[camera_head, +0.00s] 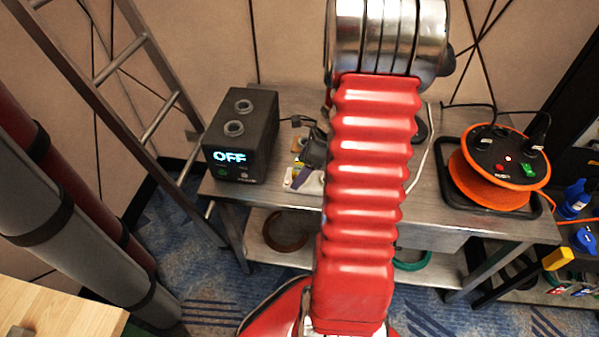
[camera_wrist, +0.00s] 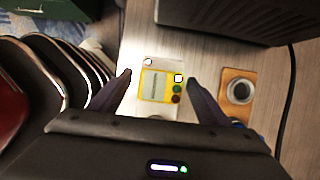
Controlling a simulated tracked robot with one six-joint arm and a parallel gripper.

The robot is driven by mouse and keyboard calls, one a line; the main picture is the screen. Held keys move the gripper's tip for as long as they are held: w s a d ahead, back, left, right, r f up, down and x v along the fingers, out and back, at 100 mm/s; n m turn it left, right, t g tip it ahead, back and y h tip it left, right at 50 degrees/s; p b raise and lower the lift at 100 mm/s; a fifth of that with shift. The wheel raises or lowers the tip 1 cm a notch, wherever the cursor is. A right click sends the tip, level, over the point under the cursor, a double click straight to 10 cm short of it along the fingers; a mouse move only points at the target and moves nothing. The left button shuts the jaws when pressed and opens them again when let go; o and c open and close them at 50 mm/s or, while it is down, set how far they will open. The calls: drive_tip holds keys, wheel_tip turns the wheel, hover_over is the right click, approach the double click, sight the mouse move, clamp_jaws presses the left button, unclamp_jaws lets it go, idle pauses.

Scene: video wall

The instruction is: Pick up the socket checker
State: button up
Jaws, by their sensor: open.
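What looks like the socket checker (camera_wrist: 155,87), a white device with a yellow face, a pale display and small round buttons, lies on the metal bench. In the wrist view it is between and beyond the fingertips of my gripper (camera_wrist: 160,79), which is open and empty. In the head view, my dark gripper (camera_head: 303,171) hangs over the bench, and a white and yellow edge of the checker (camera_head: 304,187) shows beside it. The rest is hidden by the gripper and my red arm. I cannot tell the exact height of the fingertips above it.
A black box reading OFF (camera_head: 240,137) stands left on the bench (camera_head: 433,212). A wooden block with a grey ring (camera_wrist: 238,94) lies close right of the checker, with a black cable (camera_wrist: 287,95) beyond. An orange cable reel (camera_head: 492,165) sits at the right. A ladder (camera_head: 110,75) leans at left.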

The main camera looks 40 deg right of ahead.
sight(300, 167)
drive_tip(key=shift+c, duration=0.6)
drive_tip(key=c, duration=1.2)
drive_tip(key=shift+r, duration=0.1)
drive_tip(key=shift+c, duration=0.2)
wheel_tip(300, 167, up, 10)
drive_tip(key=shift+f, duration=0.1)
